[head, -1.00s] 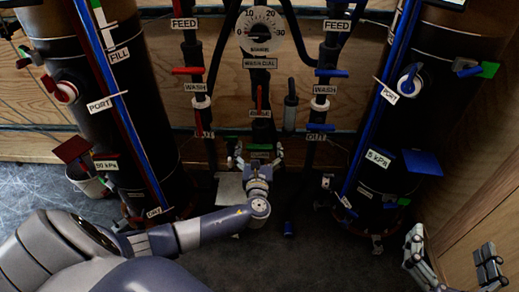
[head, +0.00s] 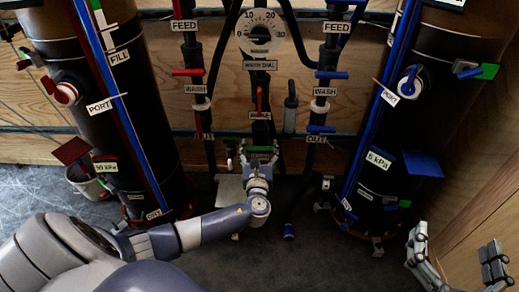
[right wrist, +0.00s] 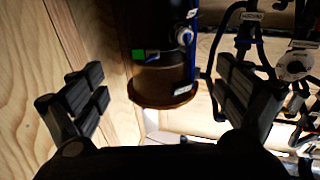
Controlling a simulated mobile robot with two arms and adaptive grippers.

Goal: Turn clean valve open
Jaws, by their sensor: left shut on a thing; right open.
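The valve with a green handle (head: 258,149) sits low on the middle pipe, below the wash dial (head: 261,31). Its handle lies crosswise in the head view. My left gripper (head: 259,157) is shut on this green handle from the front, and its fingers hide part of it.
Black filter columns stand at left (head: 100,90) and right (head: 440,90). Between them are pipes with red handles (head: 187,72) and blue handles (head: 331,75). A bucket (head: 85,180) stands at the left. A wooden wall (head: 480,190) is close to my right gripper.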

